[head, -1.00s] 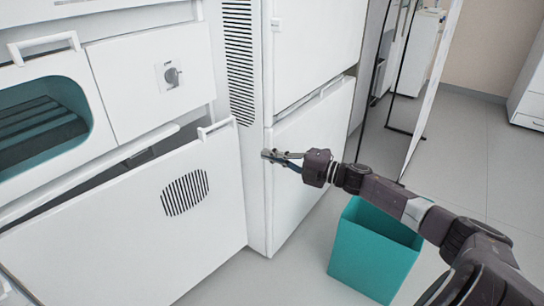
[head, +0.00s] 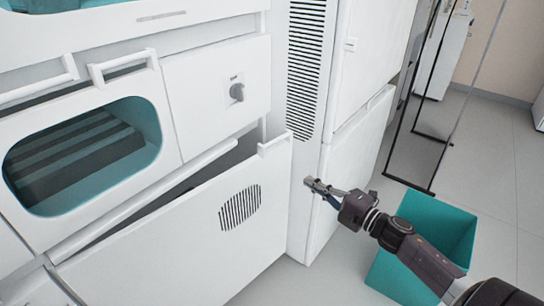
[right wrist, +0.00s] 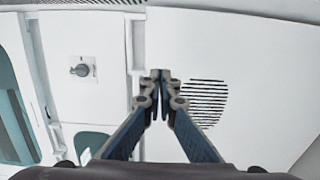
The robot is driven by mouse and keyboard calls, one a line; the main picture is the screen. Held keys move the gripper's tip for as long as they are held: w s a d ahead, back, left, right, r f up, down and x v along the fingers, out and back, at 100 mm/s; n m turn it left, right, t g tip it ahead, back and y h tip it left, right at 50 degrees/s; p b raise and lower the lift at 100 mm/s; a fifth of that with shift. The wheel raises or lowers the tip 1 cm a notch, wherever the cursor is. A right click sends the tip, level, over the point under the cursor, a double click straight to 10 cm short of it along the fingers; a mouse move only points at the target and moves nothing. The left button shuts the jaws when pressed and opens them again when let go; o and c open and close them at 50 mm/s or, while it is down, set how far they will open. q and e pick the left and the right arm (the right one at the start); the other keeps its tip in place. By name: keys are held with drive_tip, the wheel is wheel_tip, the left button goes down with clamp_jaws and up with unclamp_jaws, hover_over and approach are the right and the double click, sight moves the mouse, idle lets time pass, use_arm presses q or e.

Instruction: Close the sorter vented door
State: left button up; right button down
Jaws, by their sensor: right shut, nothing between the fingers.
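The vented door (head: 185,245) is a white panel with a striped round vent (head: 240,206) and a handle (head: 274,144) at its upper right corner. It stands ajar, tilted out at the top, with a dark gap behind its upper edge. In the right wrist view the vented door (right wrist: 245,100) fills the right side. My right gripper (head: 308,183) is shut and empty, to the right of the door and apart from it in the head view. In the right wrist view its fingertips (right wrist: 160,75) meet in front of the door's near edge. My left gripper is not in view.
Above the door are a panel with a grey knob (head: 237,92) and a teal-windowed compartment (head: 80,155). A tall white cabinet (head: 345,150) stands right of the door. A teal bin (head: 437,225) is on the floor beneath my right arm.

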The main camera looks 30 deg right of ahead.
sight(273, 158)
drive_tip(key=b+x, duration=0.1)
drive_tip(key=x, duration=1.1)
drive_tip(key=shift+w+b, duration=0.1)
drive_tip(key=shift+b, duration=0.3)
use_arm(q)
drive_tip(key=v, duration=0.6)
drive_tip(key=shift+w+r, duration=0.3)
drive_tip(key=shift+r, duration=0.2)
use_arm(e)
drive_tip(key=shift+w+a, duration=0.15)
drive_tip(key=shift+w, duration=0.55)
